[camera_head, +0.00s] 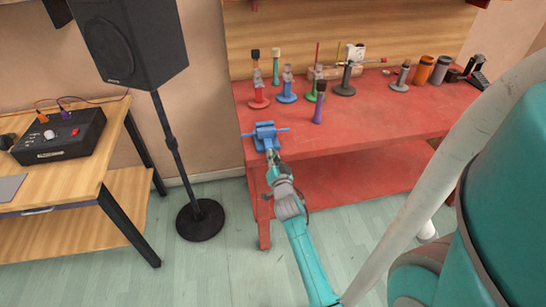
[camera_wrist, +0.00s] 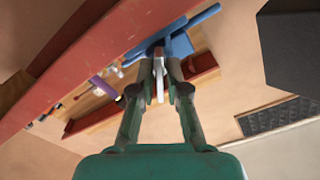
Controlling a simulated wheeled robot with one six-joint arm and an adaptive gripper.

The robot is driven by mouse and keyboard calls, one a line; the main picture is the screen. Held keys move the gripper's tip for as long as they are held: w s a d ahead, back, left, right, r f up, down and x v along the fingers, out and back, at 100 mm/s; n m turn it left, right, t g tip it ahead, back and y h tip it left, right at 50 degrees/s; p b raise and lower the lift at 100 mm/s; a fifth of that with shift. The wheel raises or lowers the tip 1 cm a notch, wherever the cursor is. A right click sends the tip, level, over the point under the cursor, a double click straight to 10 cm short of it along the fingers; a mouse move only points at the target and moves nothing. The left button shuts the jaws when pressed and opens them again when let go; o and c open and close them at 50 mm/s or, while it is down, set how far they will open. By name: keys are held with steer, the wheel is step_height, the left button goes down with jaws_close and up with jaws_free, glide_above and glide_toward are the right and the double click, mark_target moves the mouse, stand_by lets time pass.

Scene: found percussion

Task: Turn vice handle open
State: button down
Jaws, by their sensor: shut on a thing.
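The blue vice (camera_head: 265,134) is at the front left corner of the red bench. A thin blue bar crosses it from side to side. In the wrist view the vice (camera_wrist: 181,44) is just beyond my fingertips, with its blue bar slanting up to the right. My gripper (camera_head: 273,163) reaches up to the front of the vice from below. In the wrist view my gripper (camera_wrist: 160,62) has its fingers close together, shut on the vice handle (camera_wrist: 159,82), a pale narrow piece between them. The fingers partly hide where the handle joins the vice.
The red bench (camera_head: 400,118) carries several small coloured tools and stands behind the vice, with brown jars (camera_head: 422,70) at the right. A black speaker (camera_head: 128,40) on a stand (camera_head: 200,219) is left of my arm. A wooden table (camera_head: 60,182) holds a black device (camera_head: 60,137).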

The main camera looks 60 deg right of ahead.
steer(key=n, duration=0.6)
steer(key=shift+w, duration=0.1)
steer(key=n, duration=0.6)
steer(key=shift+w+a+n, duration=0.1)
steer(key=shift+a+n, duration=0.05)
steer(key=shift+n, duration=0.25)
steer(key=n, duration=0.4)
steer(key=shift+f, duration=0.1)
steer(key=shift+w+f+n, duration=0.1)
steer(key=shift+n, duration=2.1)
steer(key=c, duration=1.2)
jaws_free()
steer(key=shift+a, duration=0.1)
